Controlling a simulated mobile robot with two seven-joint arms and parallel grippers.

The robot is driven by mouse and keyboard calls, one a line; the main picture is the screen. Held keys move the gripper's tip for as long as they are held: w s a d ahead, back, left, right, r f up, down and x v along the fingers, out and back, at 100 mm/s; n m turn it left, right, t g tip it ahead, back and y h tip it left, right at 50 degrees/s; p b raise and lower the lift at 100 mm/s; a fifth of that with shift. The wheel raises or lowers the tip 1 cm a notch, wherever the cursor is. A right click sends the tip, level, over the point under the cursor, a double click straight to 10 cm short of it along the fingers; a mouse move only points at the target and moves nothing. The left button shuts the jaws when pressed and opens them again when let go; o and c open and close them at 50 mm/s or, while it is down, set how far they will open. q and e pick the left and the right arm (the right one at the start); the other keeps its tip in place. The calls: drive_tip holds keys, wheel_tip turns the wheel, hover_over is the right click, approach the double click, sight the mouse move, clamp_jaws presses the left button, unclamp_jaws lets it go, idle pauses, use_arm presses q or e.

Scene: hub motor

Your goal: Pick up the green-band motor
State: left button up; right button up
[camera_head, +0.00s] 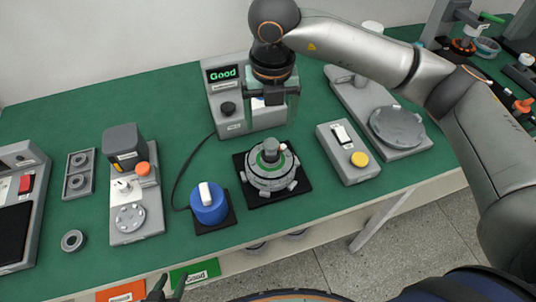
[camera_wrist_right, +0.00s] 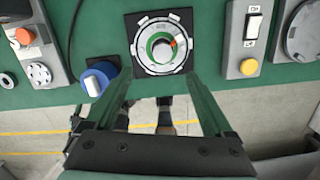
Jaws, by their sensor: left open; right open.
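The green-band motor (camera_head: 270,166) is a round grey hub with a green ring around its raised centre. It sits upright on a black square base in the middle of the bench. It also shows in the right wrist view (camera_wrist_right: 161,45), beyond the fingertips. My right gripper (camera_head: 273,103) is open and empty, above and behind the motor in the head view; its fingers show in the right wrist view (camera_wrist_right: 163,78). My left gripper (camera_head: 168,290) shows only as dark fingertips at the bottom edge, in front of the bench and well away from the motor.
A grey tester (camera_head: 228,120) with a "Good" display stands behind the motor. A blue knob (camera_head: 208,206) is to its left, and a switch box (camera_head: 348,152) with a yellow button to its right. Green "Good" (camera_head: 196,273) and orange (camera_head: 121,292) labels are at the front.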

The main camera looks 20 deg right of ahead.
sight(270, 142)
drive_tip(key=f, duration=0.5)
drive_tip(key=shift+w+d+f, duration=0.1)
drive_tip(key=shift+w, duration=0.1)
drive_tip(key=shift+w+d+f+p, duration=0.1)
drive_tip(key=shift+w+f+p, duration=0.15)
drive_tip(key=shift+f, duration=0.65)
drive_tip(key=shift+w+d+f+p, duration=0.15)
drive_tip(key=shift+f+p, duration=0.15)
drive_tip(key=shift+f, duration=0.6)
drive_tip(key=shift+w+f+p, duration=0.2)
drive_tip(key=shift+f+p, duration=0.1)
drive_tip(key=shift+f, duration=0.6)
use_arm(q)
drive_tip(key=shift+s+r, duration=0.25)
drive_tip(key=shift+r, duration=0.55)
use_arm(e)
drive_tip(key=shift+c, duration=0.3)
clamp_jaws()
drive_tip(key=shift+w+r, duration=0.1)
drive_tip(key=shift+r, duration=0.1)
